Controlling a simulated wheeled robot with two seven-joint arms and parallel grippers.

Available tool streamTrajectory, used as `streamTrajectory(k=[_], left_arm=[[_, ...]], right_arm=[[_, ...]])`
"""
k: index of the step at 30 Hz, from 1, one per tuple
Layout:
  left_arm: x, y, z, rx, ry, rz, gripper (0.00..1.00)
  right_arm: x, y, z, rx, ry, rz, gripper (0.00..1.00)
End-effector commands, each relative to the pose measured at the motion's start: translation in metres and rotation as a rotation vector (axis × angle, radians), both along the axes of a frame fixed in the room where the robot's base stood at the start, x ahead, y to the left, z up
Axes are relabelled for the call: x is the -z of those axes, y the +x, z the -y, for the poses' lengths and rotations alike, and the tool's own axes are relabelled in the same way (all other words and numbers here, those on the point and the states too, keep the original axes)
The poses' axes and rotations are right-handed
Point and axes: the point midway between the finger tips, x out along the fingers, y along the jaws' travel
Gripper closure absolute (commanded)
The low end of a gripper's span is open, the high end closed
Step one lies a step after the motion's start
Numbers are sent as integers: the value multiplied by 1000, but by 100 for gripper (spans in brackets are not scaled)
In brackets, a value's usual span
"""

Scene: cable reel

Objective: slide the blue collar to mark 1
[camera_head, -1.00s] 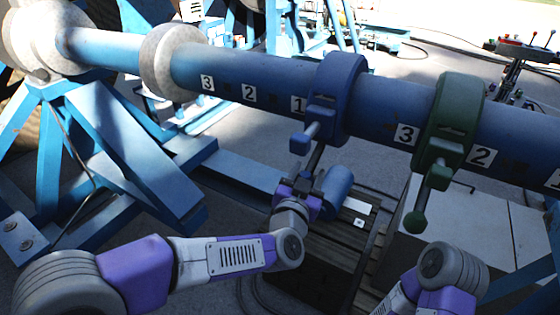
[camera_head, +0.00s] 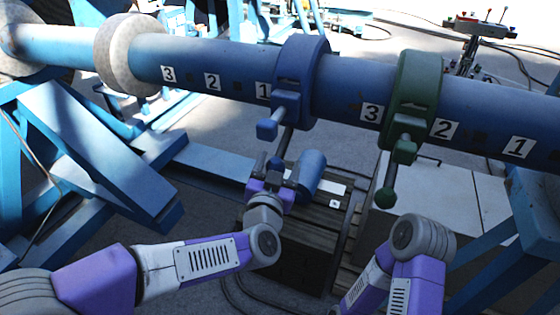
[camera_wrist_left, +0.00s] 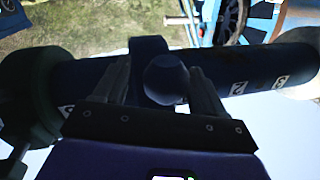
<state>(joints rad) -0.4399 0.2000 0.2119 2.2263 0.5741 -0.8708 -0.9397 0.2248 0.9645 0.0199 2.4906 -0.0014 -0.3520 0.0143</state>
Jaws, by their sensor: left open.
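The blue collar (camera_head: 314,72) sits around the blue shaft, its left edge right beside the mark 1 label (camera_head: 264,91). A rod with a ball knob (camera_head: 275,163) hangs from it. My left gripper (camera_head: 272,182) is open just below the collar, at the knob. In the left wrist view, the fingers (camera_wrist_left: 160,88) stand on either side of the dark ball knob (camera_wrist_left: 166,76), apparently without gripping it, with the blue collar (camera_wrist_left: 147,46) behind. My right arm shows at lower right in the head view; its gripper is out of sight.
The green collar (camera_head: 418,85) sits to the right on the shaft, between another 3 and 2; its handle hangs low near my right arm. Marks 2 (camera_head: 212,82) and 3 (camera_head: 168,74) and a grey flange (camera_head: 128,58) lie left. A blue cylinder (camera_head: 311,171) is close beside my left gripper.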

Motion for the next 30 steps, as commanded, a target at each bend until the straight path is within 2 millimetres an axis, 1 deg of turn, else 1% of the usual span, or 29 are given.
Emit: streamTrajectory(k=[1, 6, 9, 12, 27, 29, 30], left_arm=[[0, -10, -2, 2, -1, 3, 29], [0, -37, -8, 3, 0, 4, 29], [-1, -49, -10, 3, -1, 2, 29], [0, -55, -11, 4, -1, 2, 29], [1, -56, -12, 2, 0, 0, 29], [6, -54, -12, 3, 1, -10, 29], [13, -52, -12, 4, 2, -25, 29]], right_arm=[[2, 0, 0, 0, 0, 0, 29], [5, 0, 0, 0, 0, 0, 29], [5, 0, 0, 0, 0, 0, 29], [6, 0, 0, 0, 0, 0, 29], [6, 0, 0, 0, 0, 0, 29], [7, 0, 0, 0, 0, 0, 29], [8, 0, 0, 0, 0, 0, 29]])
